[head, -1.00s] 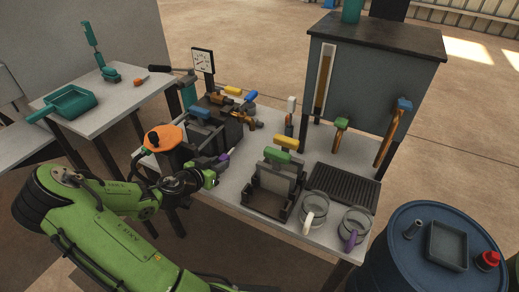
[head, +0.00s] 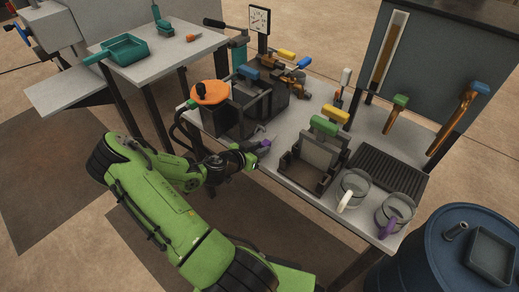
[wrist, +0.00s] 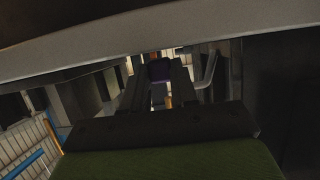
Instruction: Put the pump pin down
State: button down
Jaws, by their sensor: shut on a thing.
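The orange-topped unit (head: 211,93) stands left of my gripper. The green-handled fixture (head: 318,152) stands to its right, with two clear mugs (head: 353,188) beyond. A blue drum (head: 440,235) is at lower right. A narrow bare table strip lies behind the pin.

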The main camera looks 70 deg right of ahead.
jog(key=shift+f+b, duration=0.4)
jog(key=shift+b, duration=0.05)
jog(key=c, duration=0.9)
grip_release()
jog(key=shift+r, duration=0.1)
